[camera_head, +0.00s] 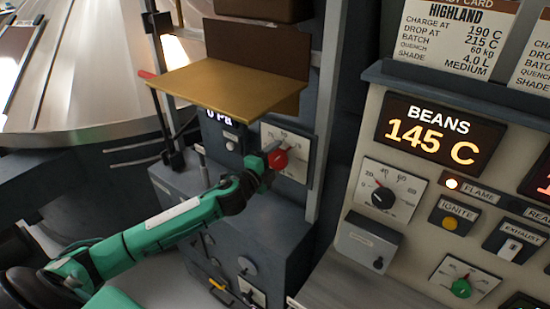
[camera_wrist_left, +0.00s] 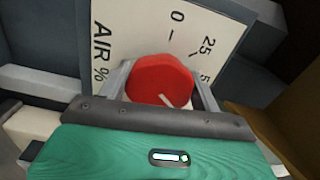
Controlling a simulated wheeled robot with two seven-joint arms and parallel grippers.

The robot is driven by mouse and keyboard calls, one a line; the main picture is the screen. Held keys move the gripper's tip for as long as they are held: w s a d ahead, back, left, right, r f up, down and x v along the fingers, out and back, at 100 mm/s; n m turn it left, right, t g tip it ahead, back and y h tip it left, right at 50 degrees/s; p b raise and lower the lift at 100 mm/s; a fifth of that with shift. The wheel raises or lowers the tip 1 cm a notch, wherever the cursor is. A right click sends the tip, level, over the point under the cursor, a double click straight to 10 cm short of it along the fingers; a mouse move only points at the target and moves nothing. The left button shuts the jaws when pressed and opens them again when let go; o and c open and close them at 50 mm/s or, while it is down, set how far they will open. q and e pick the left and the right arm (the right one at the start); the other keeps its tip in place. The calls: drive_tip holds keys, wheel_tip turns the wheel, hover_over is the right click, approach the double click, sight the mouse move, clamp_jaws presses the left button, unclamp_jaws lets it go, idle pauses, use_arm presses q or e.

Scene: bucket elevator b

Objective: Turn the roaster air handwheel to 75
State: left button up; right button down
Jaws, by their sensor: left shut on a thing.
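The roaster air handwheel is a red knob (camera_head: 278,159) on a white dial plate (camera_head: 297,149) fixed to the grey cabinet. In the left wrist view the red knob (camera_wrist_left: 160,80) carries a pale pointer mark near its lower edge. The plate there (camera_wrist_left: 125,40) reads AIR %, with 0, 25 and part of another number showing; the rest is hidden. My left gripper (camera_head: 270,153) is shut on the red knob, with one finger on each side in the left wrist view (camera_wrist_left: 160,88). My right gripper is in neither view.
A brass-coloured shelf (camera_head: 228,85) juts out just above the dial. A grey upright post (camera_head: 325,110) stands close to its right. A control panel (camera_head: 405,240) with a BEANS 145 C display (camera_head: 432,135) fills the right side.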

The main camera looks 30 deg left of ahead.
use_arm(q)
drive_tip(key=shift+m, duration=0.6)
drive_tip(key=o, duration=1)
drive_tip(key=shift+s+f, duration=0.15)
drive_tip(key=shift+s, duration=0.3)
drive_tip(key=shift+s+a+b, duration=0.3)
drive_tip(key=shift+s+b, duration=0.65)
drive_tip(key=shift+s, duration=1.15)
drive_tip(key=shift+s+a+b, duration=0.3)
drive_tip(key=shift+s+b, duration=0.6)
drive_tip(key=shift+s, duration=1.25)
drive_tip(key=shift+s+a+b, duration=0.3)
drive_tip(key=shift+s+b, duration=0.65)
drive_tip(key=shift+s, duration=1.15)
